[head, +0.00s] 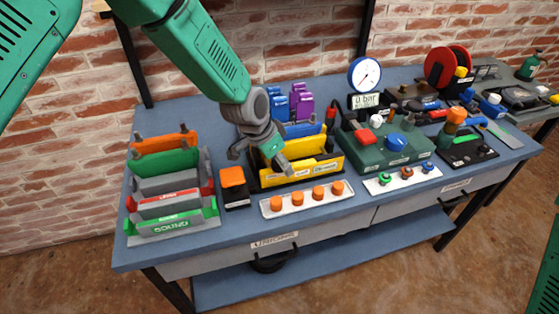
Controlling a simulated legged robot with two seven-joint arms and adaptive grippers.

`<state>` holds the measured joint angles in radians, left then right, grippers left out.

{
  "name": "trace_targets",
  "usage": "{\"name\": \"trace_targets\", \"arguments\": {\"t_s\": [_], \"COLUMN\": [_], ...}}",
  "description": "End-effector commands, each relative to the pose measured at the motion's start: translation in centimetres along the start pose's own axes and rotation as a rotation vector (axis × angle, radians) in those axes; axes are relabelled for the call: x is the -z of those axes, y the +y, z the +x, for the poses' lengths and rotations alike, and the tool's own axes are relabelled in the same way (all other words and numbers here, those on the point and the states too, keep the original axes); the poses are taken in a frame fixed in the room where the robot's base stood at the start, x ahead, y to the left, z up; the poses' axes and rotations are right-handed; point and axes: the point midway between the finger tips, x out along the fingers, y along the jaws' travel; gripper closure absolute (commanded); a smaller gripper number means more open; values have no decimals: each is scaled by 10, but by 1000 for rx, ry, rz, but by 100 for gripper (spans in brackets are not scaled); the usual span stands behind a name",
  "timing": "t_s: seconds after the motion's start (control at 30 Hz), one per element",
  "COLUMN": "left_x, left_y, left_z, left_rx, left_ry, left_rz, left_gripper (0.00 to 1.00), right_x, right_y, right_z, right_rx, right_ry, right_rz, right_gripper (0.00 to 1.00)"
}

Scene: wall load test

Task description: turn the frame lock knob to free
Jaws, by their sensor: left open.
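My left gripper (262,162) reaches down from the top left. Its fingers are spread apart, with nothing seen between them. It is in front of and over the left part of a yellow frame (318,166) in a black holder, hiding part of it. A black block with an orange top (232,178) stands just left of the frame, below and left of the gripper and apart from it. I cannot tell for sure which part is the frame lock knob, and its label and setting are too small to read. My right gripper is out of view.
A rack of coloured plates (168,190) stands at the left of the blue bench (240,232). A white strip with orange pegs (305,200) lies in front. A green box (385,152) with knobs, a gauge (365,75) and a red reel (446,66) stand to the right.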

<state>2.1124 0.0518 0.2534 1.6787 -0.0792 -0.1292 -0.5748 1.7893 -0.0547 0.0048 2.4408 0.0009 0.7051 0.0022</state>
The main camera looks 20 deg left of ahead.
Motion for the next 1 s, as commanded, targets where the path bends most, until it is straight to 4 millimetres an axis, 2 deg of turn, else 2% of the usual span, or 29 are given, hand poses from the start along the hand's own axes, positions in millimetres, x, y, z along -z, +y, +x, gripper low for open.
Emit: {"name": "trace_targets", "arguments": {"t_s": [0.2, 0.33, 0.37, 0.5, 0.73, 0.97, 1.0], "left_x": [-1, -1, -2, -2, -3, -4, -4], "left_y": [-1, -1, -1, -1, -1, -1, -1], "left_z": [0, 0, 0, 0, 0, 0, 1], "left_rx": [-1, -2, -2, 1, 49, 47, 47], "left_ry": [1, 1, 1, -2, -5, -5, -5], "left_rz": [-1, -1, -1, -9, -120, -124, -124], "left_gripper": [44, 89, 93, 93, 93, 93, 57], "right_x": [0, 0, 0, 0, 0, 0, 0], "right_y": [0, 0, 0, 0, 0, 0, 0], "right_z": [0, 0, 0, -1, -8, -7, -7], "right_rx": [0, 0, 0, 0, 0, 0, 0], "right_ry": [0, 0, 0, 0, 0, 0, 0], "right_rz": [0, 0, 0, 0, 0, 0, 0], "right_gripper": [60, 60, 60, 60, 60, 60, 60]}}
